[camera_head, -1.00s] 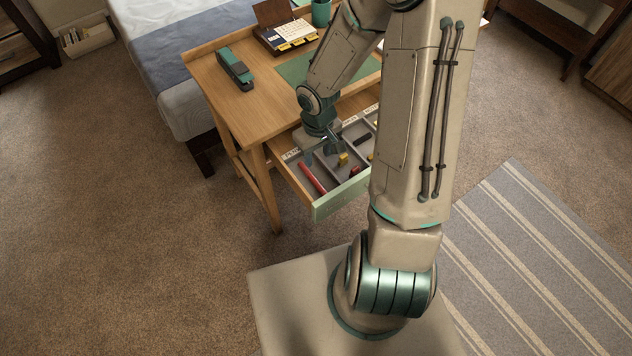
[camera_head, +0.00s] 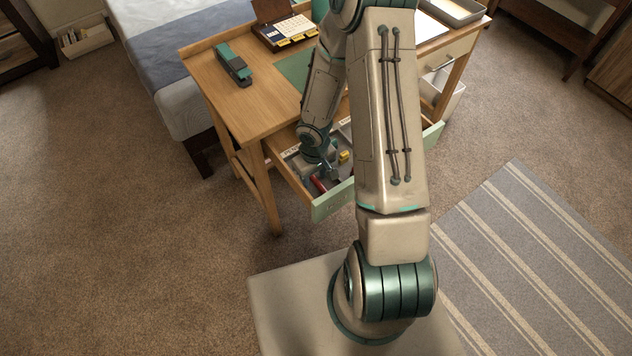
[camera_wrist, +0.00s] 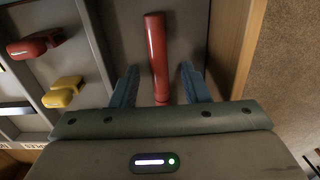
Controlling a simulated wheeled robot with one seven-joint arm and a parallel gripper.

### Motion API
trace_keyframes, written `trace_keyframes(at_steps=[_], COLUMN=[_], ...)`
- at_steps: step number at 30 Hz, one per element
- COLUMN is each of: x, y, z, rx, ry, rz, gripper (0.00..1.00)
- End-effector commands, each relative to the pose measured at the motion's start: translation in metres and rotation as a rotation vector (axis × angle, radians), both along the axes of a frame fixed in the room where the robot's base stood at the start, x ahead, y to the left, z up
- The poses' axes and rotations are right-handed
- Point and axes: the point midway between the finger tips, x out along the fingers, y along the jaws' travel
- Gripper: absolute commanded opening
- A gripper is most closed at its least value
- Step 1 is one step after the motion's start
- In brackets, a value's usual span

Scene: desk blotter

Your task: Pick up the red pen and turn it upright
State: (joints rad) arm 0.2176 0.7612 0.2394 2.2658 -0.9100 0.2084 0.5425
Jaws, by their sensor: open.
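The red pen (camera_wrist: 156,52) lies flat in the left compartment of the open drawer. In the wrist view its near end is between the two blue fingers of my gripper (camera_wrist: 158,84), with a gap on both sides. The gripper is open and holds nothing. In the head view my gripper (camera_head: 322,172) is low over the drawer, and only a short part of the pen (camera_head: 319,185) shows beside it; the rest is hidden by the gripper.
The drawer (camera_head: 334,202) has dividers (camera_wrist: 97,45) and a wooden side wall (camera_wrist: 236,45) close to the gripper. A yellow item (camera_wrist: 63,92) and a red item (camera_wrist: 34,46) lie in neighbouring compartments. A green stapler (camera_head: 233,64) is on the desk.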

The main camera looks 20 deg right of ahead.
Motion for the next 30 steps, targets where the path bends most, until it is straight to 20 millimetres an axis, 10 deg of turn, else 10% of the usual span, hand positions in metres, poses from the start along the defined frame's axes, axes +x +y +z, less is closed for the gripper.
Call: trace_keyframes(at_steps=[6,11,22,30], x=[0.000,0.000,0.000,0.001], y=[0.000,0.000,0.000,-0.001], z=[0.000,0.000,0.007,0.060], rx=[0.000,0.000,0.001,-0.001], ry=[0.000,0.000,-0.002,-0.004], rz=[0.000,0.000,-0.002,-0.003], gripper=[0.39,0.00,0.00,0.00])
